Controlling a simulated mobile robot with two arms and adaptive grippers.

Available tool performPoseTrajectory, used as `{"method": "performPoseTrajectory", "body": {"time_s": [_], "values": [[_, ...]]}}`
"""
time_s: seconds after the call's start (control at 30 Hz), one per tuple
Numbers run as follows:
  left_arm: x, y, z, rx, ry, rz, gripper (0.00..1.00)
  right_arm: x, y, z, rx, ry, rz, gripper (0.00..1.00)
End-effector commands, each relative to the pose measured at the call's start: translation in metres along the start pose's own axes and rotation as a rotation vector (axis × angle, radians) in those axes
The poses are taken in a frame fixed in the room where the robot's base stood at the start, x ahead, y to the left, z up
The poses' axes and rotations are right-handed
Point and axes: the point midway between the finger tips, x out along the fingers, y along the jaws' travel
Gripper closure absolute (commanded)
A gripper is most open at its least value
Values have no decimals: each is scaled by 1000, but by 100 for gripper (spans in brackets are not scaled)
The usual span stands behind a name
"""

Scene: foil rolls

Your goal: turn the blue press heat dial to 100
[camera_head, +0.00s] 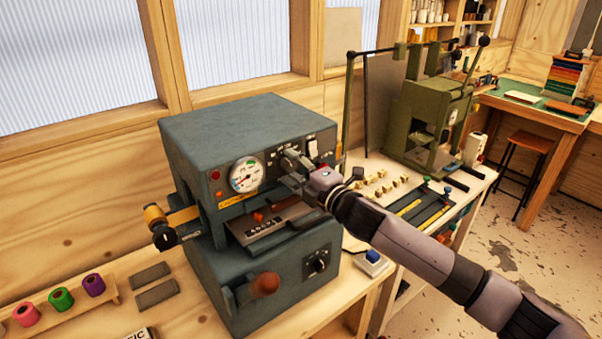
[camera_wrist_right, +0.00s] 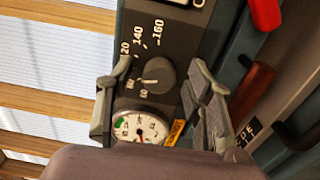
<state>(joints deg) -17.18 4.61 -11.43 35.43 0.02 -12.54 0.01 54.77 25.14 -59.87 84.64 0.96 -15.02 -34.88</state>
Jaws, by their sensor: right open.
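The blue press (camera_head: 215,125) stands on the bench in the head view, with a round white gauge (camera_head: 246,174) on its front. In the right wrist view, the heat dial (camera_wrist_right: 160,76) is a dark round knob beside a white number scale. Its pale mark seems to point near 80; the 100 label cannot be made out. My right gripper (camera_head: 293,165) is at the front panel, hiding much of the dial in the head view. In the wrist view its open fingers (camera_wrist_right: 163,72) stand on either side of the dial, with visible gaps. My left gripper is not in view.
The gauge (camera_wrist_right: 140,128) also shows close to my right gripper in the wrist view. A red-brown handle (camera_head: 264,284) projects from the press's lower front. A green press (camera_head: 425,110) stands at the right. Colored foil rolls (camera_head: 62,299) sit at the lower left.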

Motion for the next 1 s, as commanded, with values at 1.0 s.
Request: {"method": "performPoseTrajectory", "body": {"time_s": [1.0], "values": [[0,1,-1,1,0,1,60,-119,-1,0,1,-1,-1,52]]}}
